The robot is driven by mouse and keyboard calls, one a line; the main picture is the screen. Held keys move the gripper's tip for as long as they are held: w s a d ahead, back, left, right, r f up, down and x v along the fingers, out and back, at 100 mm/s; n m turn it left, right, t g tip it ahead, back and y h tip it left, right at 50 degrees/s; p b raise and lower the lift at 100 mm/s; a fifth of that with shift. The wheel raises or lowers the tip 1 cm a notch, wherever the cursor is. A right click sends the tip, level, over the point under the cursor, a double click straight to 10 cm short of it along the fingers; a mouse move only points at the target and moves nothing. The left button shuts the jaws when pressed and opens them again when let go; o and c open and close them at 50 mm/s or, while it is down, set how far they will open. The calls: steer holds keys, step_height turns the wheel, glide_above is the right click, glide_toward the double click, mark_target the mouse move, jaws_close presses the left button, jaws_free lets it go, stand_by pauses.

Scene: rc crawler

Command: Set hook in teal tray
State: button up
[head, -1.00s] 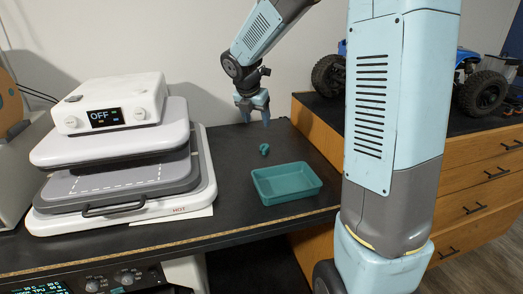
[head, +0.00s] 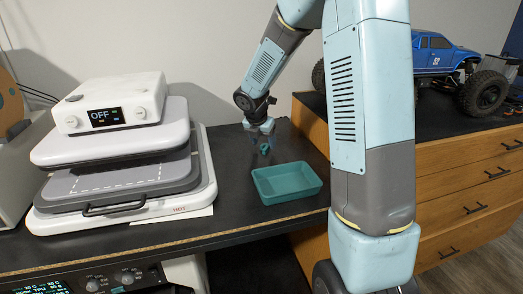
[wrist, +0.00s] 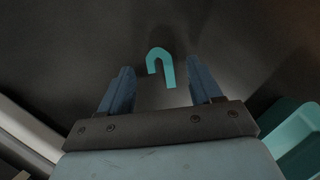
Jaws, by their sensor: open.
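The teal hook (head: 264,149) lies on the black tabletop, just behind the teal tray. In the wrist view the hook (wrist: 161,65) is a curved teal piece between and slightly beyond my finger tips. My gripper (head: 263,142) is open and points down over the hook, with a finger on each side; the wrist view also shows the open fingers (wrist: 163,82). I cannot tell whether the fingers touch the hook. The teal tray (head: 262,193) sits empty near the front edge, and its corner shows at the lower right of the wrist view (wrist: 292,140).
A white heat press (head: 125,150) with an OFF display stands left of the tray. A wooden drawer cabinet (head: 470,185) with a blue RC crawler (head: 440,60) on top stands at the right. The tabletop's front edge runs close to the tray.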

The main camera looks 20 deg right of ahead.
steer(key=shift+x, duration=0.9)
steer(key=shift+c, duration=0.4)
jaws_close()
